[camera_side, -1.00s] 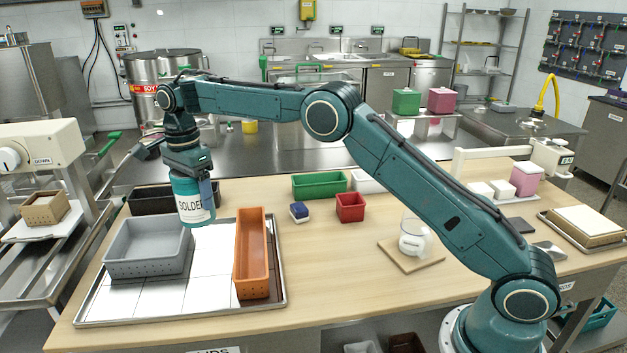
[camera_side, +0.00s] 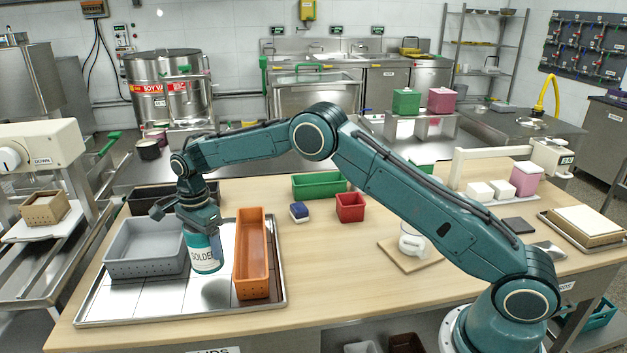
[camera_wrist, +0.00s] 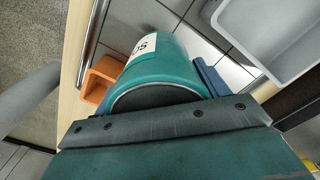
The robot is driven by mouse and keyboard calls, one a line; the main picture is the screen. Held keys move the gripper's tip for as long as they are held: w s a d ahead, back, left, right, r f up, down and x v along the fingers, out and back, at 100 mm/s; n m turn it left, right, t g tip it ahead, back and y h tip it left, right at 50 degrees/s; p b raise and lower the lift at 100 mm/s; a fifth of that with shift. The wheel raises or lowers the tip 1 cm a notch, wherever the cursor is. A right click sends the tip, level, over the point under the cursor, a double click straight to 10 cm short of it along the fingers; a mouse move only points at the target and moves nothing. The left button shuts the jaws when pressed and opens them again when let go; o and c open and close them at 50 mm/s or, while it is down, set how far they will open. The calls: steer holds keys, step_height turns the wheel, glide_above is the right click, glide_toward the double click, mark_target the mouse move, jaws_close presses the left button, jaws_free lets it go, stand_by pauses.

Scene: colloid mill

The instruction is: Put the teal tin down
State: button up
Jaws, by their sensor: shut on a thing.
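A red bin (camera_side: 350,212), a blue-and-white block (camera_side: 299,212) and a green bin (camera_side: 319,186) stand on the table right of and behind the tray. A black bin (camera_side: 150,202) is behind the grey one. Bare tray shows in front of the tin.

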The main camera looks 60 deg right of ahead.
steer(key=shift+f, duration=2.05)
steer(key=shift+f, duration=0.15)
steer(key=o, duration=1.3)
step_height(320, 180, up, 11)
steer(key=shift+r, duration=0.6)
steer(key=shift+r, duration=0.1)
